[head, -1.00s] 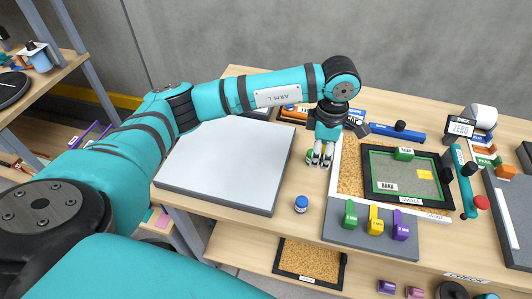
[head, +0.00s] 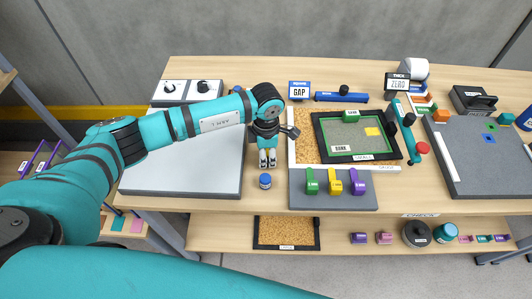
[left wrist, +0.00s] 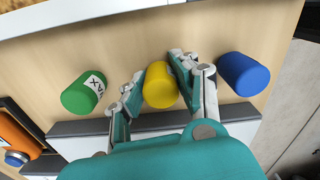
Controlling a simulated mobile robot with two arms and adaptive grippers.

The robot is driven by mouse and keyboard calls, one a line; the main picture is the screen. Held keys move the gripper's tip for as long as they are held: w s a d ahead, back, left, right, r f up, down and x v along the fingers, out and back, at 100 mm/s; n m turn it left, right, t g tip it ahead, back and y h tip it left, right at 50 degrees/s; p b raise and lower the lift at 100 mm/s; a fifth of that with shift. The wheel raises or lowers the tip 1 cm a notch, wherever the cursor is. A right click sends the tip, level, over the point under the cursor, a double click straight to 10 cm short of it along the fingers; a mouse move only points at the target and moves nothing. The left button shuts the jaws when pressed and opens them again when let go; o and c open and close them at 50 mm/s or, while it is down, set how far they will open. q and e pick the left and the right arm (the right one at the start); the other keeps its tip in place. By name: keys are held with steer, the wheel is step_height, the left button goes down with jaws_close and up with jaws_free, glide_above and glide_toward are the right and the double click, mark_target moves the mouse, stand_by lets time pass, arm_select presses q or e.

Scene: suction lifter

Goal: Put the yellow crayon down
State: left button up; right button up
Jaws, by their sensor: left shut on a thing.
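My left gripper (head: 267,162) points down at the bench strip between the white panel and the cork-edged board. In the left wrist view its fingers (left wrist: 152,90) are shut on the yellow crayon (left wrist: 160,86), a short thick cylinder held upright. I cannot tell if its bottom touches the wood. A blue crayon (left wrist: 243,73) stands to the right of the fingers there, and in front of the gripper in the head view (head: 265,181). A green crayon (left wrist: 84,94) with a white label stands to the left in the wrist view. My right gripper is not in view.
A white panel (head: 190,165) lies left of the gripper. A black-framed green board (head: 355,137) lies right on cork, with a grey strip (head: 300,200) bearing green, yellow and purple clips in front. A GAP sign (head: 299,90) stands behind. Bare wood is narrow here.

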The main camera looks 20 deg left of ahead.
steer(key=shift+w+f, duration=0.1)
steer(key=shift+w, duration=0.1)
arm_select(q)
steer(key=shift+f+b, duration=0.15)
steer(key=shift+b, duration=0.15)
steer(key=o, duration=1)
steer(key=shift+r, duration=0.4)
step_height(320, 180, up, 10)
steer(key=b, duration=0.3)
steer(key=shift+w+r, duration=0.1)
steer(key=shift+r, duration=0.75)
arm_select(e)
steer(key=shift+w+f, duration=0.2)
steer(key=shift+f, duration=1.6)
